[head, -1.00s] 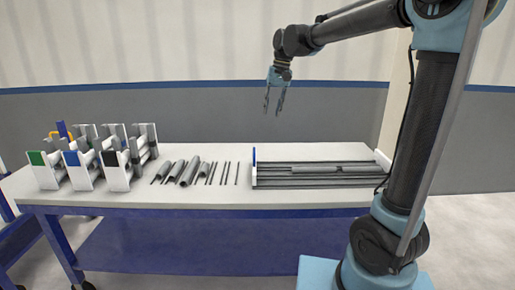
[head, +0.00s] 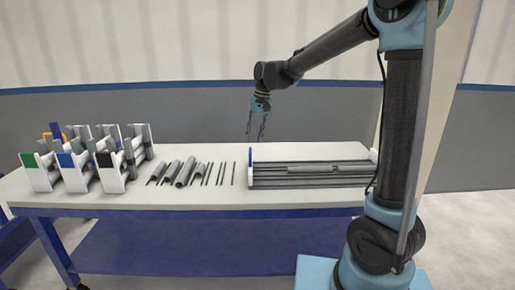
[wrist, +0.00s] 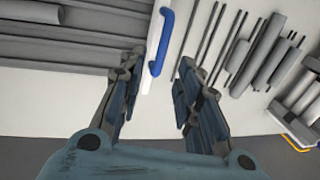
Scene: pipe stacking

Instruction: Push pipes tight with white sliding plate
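The white sliding plate (wrist: 156,30) with its blue handle (wrist: 161,42) stands at the end of the pipe rack in the wrist view. In the head view the blue handle (head: 250,155) shows at the rack's left end. Grey pipes (head: 312,169) lie lengthwise in the rack, and they also show in the wrist view (wrist: 70,48). My gripper (head: 256,138) is open and empty, fingers pointing down, above the table near the plate. In the wrist view the plate and handle appear between the fingertips (wrist: 157,69), with no visible contact.
Loose pipes and thin rods (head: 190,172) lie on the white table (head: 225,197) left of the rack. White holders with green, blue and black marks (head: 72,172) stand at the table's left end. A white end piece (head: 374,155) closes the rack's right end.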

